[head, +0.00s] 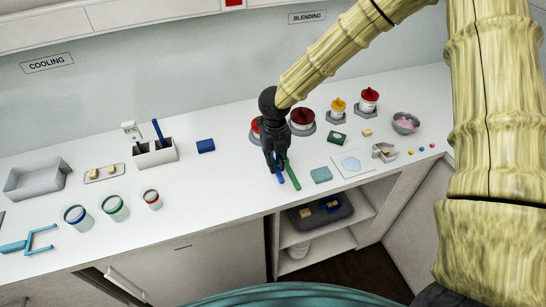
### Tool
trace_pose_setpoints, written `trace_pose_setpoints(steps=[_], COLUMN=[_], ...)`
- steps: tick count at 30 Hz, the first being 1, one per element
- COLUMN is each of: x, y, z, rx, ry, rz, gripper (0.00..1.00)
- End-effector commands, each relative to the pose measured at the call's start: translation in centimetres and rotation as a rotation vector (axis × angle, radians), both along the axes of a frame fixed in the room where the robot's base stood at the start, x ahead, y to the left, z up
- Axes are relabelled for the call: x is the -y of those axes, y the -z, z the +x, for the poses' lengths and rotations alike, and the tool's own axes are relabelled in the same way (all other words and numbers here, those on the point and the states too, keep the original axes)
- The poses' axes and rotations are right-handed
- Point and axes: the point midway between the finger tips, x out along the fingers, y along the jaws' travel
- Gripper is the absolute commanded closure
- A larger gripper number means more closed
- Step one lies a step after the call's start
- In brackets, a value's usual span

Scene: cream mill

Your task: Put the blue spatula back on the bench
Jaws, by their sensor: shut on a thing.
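My gripper (276,165) points down over the white bench (220,190), near its front edge. It is shut on the blue spatula (281,179), and only a short blue end shows below the fingers. The rest of the spatula is hidden by the gripper. I cannot tell whether the spatula touches the bench top. A green utensil (293,179) lies close on its right. Another dark blue handle (157,131) stands in a white holder (155,153) at the left.
A teal block (321,174) and a white sheet (352,164) lie to the right. Several rimmed jars (114,207) stand at the left. Bare bench lies between the jars and my gripper. An open shelf (330,235) is below.

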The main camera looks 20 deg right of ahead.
Motion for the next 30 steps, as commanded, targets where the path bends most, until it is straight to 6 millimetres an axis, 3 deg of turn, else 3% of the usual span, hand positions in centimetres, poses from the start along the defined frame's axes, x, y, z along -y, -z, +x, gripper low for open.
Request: trace_pose_setpoints(steps=[15,30], x=[-0.3,-0.2], y=[4.3,4.8], z=[0.3,0.2], rx=[-0.002,-0.002], ry=[-0.005,-0.003], rz=[0.000,0.000], gripper=[1.00,1.00])
